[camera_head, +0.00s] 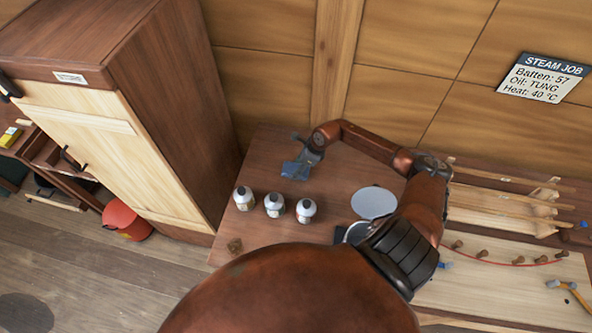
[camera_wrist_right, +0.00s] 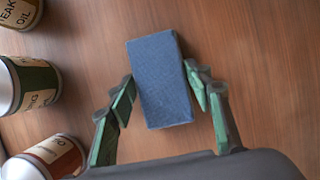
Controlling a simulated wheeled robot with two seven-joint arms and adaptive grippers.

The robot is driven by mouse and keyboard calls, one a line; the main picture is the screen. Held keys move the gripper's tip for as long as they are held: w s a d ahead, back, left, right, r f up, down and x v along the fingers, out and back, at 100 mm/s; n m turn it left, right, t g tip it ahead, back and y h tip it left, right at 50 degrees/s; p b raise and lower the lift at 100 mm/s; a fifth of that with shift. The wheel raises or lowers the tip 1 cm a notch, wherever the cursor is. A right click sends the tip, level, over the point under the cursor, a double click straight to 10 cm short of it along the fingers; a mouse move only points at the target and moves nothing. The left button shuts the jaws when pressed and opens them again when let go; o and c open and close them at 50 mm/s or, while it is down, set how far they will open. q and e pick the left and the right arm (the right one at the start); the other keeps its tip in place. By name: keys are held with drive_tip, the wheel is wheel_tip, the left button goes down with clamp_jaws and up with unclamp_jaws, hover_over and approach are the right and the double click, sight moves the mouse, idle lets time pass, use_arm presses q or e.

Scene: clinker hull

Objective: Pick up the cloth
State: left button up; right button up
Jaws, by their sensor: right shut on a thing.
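The cloth is a folded blue rectangle (camera_head: 296,170) by the back left part of the brown bench. It also shows in the right wrist view (camera_wrist_right: 164,108), upright in the picture between two green-padded fingers. My right gripper (camera_head: 305,160) reaches in from the right and is shut on the cloth, one finger on each long side. I cannot tell whether the cloth touches the bench or hangs just above it. My left gripper is not in view.
A pale round lid (camera_head: 374,202) lies to the right. A tall wooden cabinet (camera_head: 110,110) flanks the bench on the left. A red bucket (camera_head: 126,221) stands on the floor.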

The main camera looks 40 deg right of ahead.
sight(293, 168)
drive_tip(key=c, duration=0.4)
drive_tip(key=shift+c, duration=0.4)
drive_tip(key=shift+r, duration=0.15)
drive_tip(key=shift+r, duration=0.25)
wheel_tip(293, 168, up, 2)
drive_tip(key=shift+d+r+b, duration=0.1)
drive_tip(key=shift+r+b, duration=0.1)
drive_tip(key=shift+b, duration=0.5)
drive_tip(key=s+a+r, duration=0.2)
drive_tip(key=s+r, duration=0.7)
drive_tip(key=s, duration=0.4)
drive_tip(key=shift+s+a+r, duration=0.25)
drive_tip(key=shift+s+r, duration=0.1)
drive_tip(key=shift+r, duration=0.05)
